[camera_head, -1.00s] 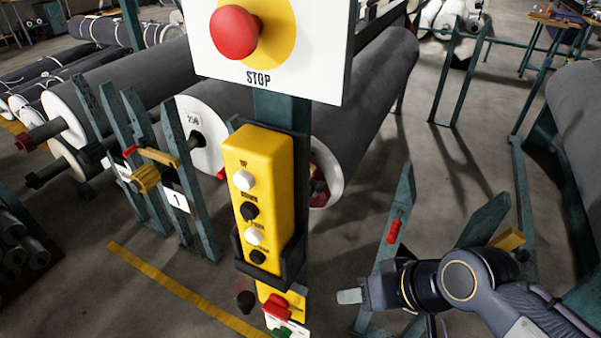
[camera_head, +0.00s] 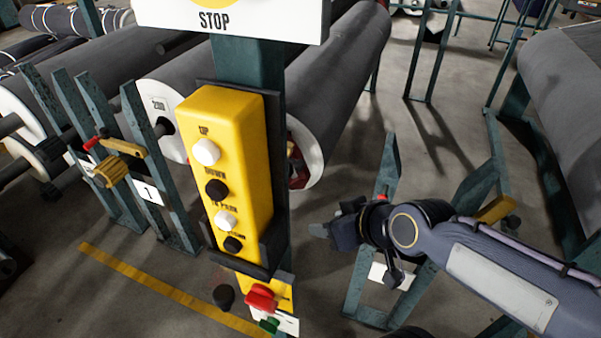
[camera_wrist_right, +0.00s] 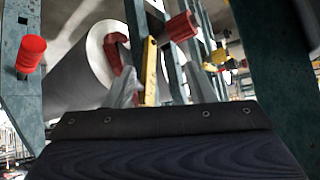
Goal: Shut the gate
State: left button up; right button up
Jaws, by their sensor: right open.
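A teal gate-like frame (camera_head: 385,160) stands at the right, with a red handle (camera_head: 382,192), a yellow block (camera_head: 497,208) and a white label. My right gripper (camera_head: 320,230) is in front of this frame and hides part of it. Another teal frame (camera_head: 100,110) with label 1, a yellow latch and a red grip stands at the left. My left gripper is out of view.
A post with a yellow button box (camera_head: 232,160) and a STOP sign (camera_head: 240,18) stands in the middle, near my right gripper. Large grey rolls (camera_head: 340,80) lie behind. A yellow line (camera_head: 165,290) crosses the otherwise bare floor at the left.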

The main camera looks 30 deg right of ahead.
jog(key=w+d+f+n+t+h+b, duration=0.1)
jog(key=w+d+f+n+t+b, duration=0.3)
jog(key=w, duration=0.3)
jog(key=n+t+b, duration=0.5)
jog(key=n+b, duration=0.1)
jog(key=b, duration=0.1)
send_near(301, 166)
jog(key=w, duration=0.4)
jog(key=shift+h, duration=0.4)
jog(key=w, duration=0.7)
jog(key=shift+a+f+b, duration=0.15)
jog(key=shift+f+b, duration=0.25)
grip_shut()
